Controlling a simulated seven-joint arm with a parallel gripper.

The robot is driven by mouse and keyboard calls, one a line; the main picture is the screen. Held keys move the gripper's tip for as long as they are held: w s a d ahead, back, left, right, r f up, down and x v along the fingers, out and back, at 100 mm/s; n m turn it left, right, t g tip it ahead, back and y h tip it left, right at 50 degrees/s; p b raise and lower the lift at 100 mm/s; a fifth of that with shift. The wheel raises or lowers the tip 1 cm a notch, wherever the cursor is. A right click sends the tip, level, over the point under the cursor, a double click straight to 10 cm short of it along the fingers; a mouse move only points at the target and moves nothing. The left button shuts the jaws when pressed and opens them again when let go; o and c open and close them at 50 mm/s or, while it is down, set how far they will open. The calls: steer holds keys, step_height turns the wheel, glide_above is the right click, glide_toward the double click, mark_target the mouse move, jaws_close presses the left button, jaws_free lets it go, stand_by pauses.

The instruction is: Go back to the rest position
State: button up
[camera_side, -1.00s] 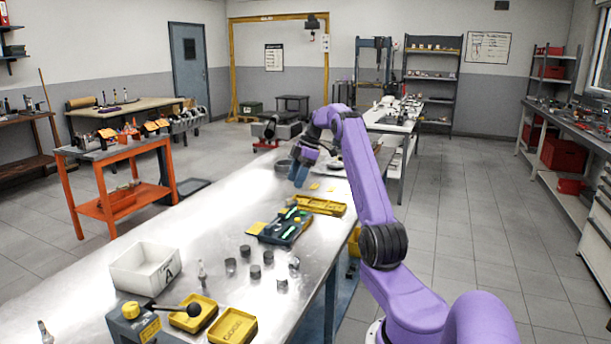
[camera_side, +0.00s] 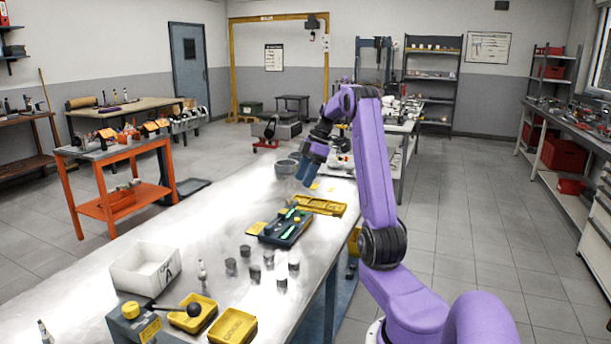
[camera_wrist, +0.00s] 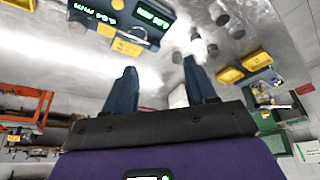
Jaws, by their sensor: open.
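My gripper (camera_side: 308,172) hangs above the far end of the steel workbench (camera_side: 215,225), tilted, with blue fingers. In the wrist view its two fingers (camera_wrist: 160,70) stand well apart with nothing between them. A grey round part (camera_side: 286,167) sits on the bench just left of the gripper in the side view. A yellow tray (camera_side: 320,206) lies on the bench nearer the camera than the gripper. A dark gauge case with green displays (camera_side: 285,228) is in front of that tray, and it shows at the top of the wrist view (camera_wrist: 125,17).
Several small dark cylinders (camera_side: 254,272) stand mid-bench. A white bin (camera_side: 147,268), yellow trays (camera_side: 233,326) and a black-knobbed lever device (camera_side: 135,320) are at the near end. An orange cart (camera_side: 115,155) stands to the left. The space above the bench around my gripper looks clear.

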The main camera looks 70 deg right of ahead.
stand_by(0.3)
steer(key=w+a+n+g, duration=0.2)
steer(key=w+a+g, duration=0.1)
steer(key=a, duration=2.8)
steer(key=s+a+f+h, duration=0.2)
steer(key=s+a, duration=0.9)
steer(key=s+a+f+n, duration=0.1)
steer(key=s, duration=0.5)
steer(key=s+a+f+n, duration=0.1)
steer(key=s+f, duration=0.1)
steer(key=s, duration=0.5)
steer(key=shift+a+h, duration=0.3)
steer(key=shift+a, duration=0.1)
